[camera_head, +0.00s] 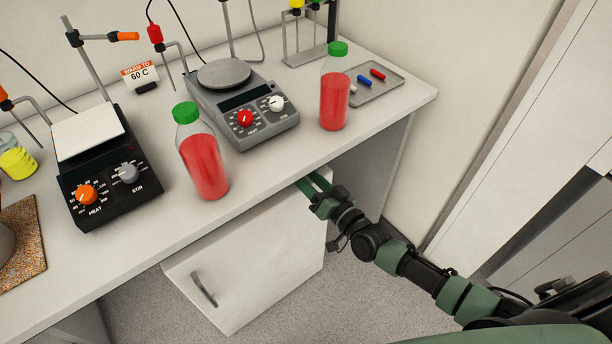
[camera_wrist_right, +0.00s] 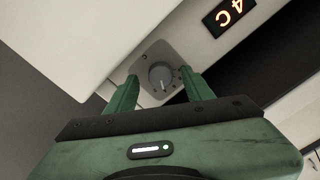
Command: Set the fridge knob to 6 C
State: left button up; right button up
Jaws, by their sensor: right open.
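The fridge knob (camera_wrist_right: 161,77) is a round grey dial on a lighter grey plate in the right wrist view. A small display (camera_wrist_right: 229,14) beside it reads 4 C in orange and appears rotated. My right gripper (camera_wrist_right: 160,82) is open, with one green finger on each side of the knob; I cannot tell whether either finger touches it. In the head view my right gripper (camera_head: 313,187) reaches under the bench edge beside a white cabinet front (camera_head: 245,255) with a grey handle. The knob is hidden there. My left gripper is out of view.
On the white bench (camera_head: 290,165) above stand two red bottles with green caps (camera_head: 206,166) (camera_head: 334,98), a grey hotplate (camera_head: 245,110), a black hotplate (camera_head: 105,175) and a small tray (camera_head: 378,82). The bench edge is just above my right gripper. Floor is clear below.

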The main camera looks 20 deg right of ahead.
jog(key=shift+w, duration=0.15)
grip_shut()
jog(key=shift+a+n, duration=0.1)
jog(key=shift+n, duration=0.3)
jog(key=shift+n+p, duration=1)
jog(key=shift+n, duration=1.5)
